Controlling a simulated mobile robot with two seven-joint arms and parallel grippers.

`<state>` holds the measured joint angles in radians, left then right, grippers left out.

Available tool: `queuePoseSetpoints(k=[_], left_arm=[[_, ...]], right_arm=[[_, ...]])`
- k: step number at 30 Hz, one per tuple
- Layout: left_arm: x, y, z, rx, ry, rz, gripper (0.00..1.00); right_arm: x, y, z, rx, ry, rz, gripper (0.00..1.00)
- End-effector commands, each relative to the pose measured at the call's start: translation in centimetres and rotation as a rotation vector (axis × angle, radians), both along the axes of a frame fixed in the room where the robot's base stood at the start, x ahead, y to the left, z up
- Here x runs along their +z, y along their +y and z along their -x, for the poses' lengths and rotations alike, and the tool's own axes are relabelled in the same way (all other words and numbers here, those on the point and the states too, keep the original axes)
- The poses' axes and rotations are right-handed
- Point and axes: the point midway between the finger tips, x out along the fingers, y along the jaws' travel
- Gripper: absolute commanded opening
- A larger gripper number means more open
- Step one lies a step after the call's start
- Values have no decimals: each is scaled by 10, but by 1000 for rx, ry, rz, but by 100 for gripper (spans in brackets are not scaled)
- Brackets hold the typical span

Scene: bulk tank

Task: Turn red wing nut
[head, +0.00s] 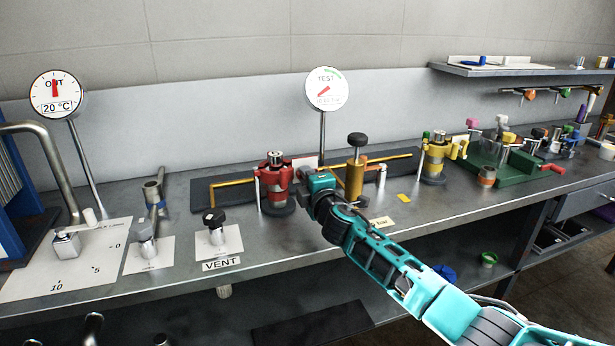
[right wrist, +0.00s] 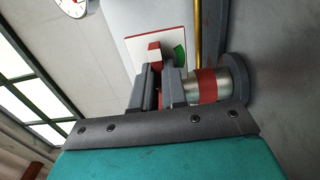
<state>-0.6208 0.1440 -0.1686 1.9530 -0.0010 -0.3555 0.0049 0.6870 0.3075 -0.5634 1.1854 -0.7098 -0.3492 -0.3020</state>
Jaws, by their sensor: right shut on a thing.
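The red wing nut (right wrist: 154,51) shows in the right wrist view as a small red piece with a pale face, just past my fingertips. More red shows between the fingers. My right gripper (right wrist: 160,85) is shut on it; the jaws hide most of it. Beside the fingers is a silver cylinder with a red band (right wrist: 208,85) on a grey round base. In the head view my right gripper (head: 305,190) is beside the red clamp-like fitting (head: 274,182), to its right, and hides what it holds. My left gripper is not in view.
A white card with a green sector (right wrist: 170,50) is behind the nut. A brass post with a black knob (head: 355,170) stands close right of my gripper. The TEST gauge (head: 326,89) rises behind. A VENT valve (head: 215,222) is to the left.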

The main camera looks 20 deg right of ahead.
Motion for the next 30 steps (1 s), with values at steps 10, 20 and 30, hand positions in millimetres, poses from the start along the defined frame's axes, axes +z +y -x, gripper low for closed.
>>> queuePoseSetpoints(k=[10,20,30], left_arm=[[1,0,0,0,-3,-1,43],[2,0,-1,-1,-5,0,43],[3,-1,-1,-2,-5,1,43]], right_arm=[[0,0,0,0,0,8,0],[0,0,0,0,0,7,35],[0,0,2,0,1,7,38]])
